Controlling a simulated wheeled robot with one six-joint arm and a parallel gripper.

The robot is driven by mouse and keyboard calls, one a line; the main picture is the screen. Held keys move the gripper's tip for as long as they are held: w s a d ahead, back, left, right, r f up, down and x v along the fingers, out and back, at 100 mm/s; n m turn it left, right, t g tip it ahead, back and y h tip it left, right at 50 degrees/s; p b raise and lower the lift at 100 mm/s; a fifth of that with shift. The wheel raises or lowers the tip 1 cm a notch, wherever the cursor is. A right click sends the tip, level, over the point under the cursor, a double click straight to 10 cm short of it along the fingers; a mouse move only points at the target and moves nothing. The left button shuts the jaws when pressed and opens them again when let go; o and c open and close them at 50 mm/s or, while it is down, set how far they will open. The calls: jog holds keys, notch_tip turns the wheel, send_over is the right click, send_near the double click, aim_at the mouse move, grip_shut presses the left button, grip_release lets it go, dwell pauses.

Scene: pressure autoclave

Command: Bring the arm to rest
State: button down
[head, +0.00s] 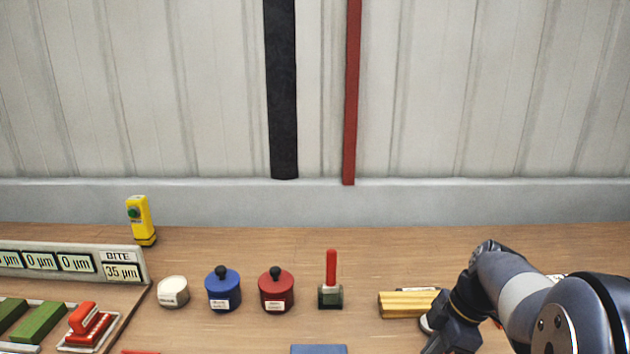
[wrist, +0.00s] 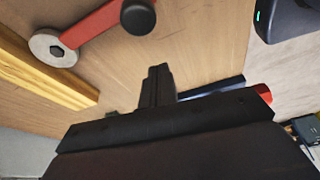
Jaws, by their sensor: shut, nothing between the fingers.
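My arm (head: 520,300) reaches in from the lower right of the head view, bent over the right part of the wooden bench. My gripper (wrist: 158,72) shows in the wrist view with its dark fingers together and nothing between them. In the head view the arm's dark end points down at the bottom edge, and the fingertips are out of sight.
A yellow wooden block (head: 405,304) lies close left of my arm; it also shows in the wrist view (wrist: 45,75). A red lever with a metal ring (wrist: 95,25) is near the fingers. Red (head: 276,290) and blue (head: 223,290) lidded pots stand left.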

jog(key=w+a+m, duration=0.1)
jog(key=w+a+m+t+p, duration=0.1)
jog(key=a+m, duration=0.1)
jog(key=shift+r, duration=0.1)
jog(key=w+a+m+t+p, duration=0.1)
jog(key=w+a+m, duration=0.1)
jog(key=m, duration=0.1)
jog(key=shift+w+a+h+p, duration=0.15)
jog(key=shift+w+h+p, duration=0.05)
jog(key=shift+h+p, duration=0.2)
jog(key=w+m+p, duration=0.1)
jog(key=w+a+m+p, duration=0.1)
jog(key=w+m+t+h+p, duration=0.1)
jog(key=shift+w+a+r+m, duration=0.1)
jog(key=shift+w+a+m, duration=0.15)
jog(key=shift+m, duration=0.15)
jog(key=shift+w+a+m+p, duration=0.2)
jog(key=shift+w+m+p, duration=0.5)
jog(key=shift+w+m, duration=0.15)
jog(key=shift+w+m+h+p, duration=0.5)
jog(key=shift+w+m+p, duration=0.15)
jog(key=shift+w+m, duration=0.25)
jog(key=shift+s, duration=0.1)
